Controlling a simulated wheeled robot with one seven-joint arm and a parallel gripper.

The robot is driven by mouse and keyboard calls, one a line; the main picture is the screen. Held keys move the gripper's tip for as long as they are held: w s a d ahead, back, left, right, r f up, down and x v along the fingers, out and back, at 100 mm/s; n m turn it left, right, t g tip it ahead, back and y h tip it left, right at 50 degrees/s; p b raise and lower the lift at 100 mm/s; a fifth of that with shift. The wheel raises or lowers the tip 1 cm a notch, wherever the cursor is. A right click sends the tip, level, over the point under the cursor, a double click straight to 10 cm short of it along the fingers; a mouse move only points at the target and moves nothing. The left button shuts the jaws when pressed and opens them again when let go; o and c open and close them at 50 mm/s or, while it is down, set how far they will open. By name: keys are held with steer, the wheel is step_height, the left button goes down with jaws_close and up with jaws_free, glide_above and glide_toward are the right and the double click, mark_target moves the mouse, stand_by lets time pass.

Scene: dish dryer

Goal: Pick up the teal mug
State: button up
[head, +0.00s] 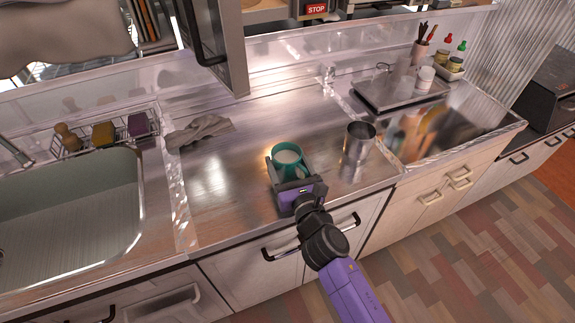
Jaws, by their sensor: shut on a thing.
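The teal mug (289,151) stands upright on the metal counter (235,185) in the middle of the head view. It has a pale inside. My gripper (288,172) reaches in from the front edge of the counter, with one finger on each side of the mug. It is shut on the mug. The mug's lower front is hidden behind my gripper, so I cannot tell whether its base touches the counter.
A metal cup (358,144) stands close to the right of the mug. A grey cloth (200,130) lies at the back left. A sink (70,225) is at the left. A tray (400,92) with a white cup (425,79) is at the back right.

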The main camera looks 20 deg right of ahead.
jaws_close()
steer(key=shift+r, duration=0.25)
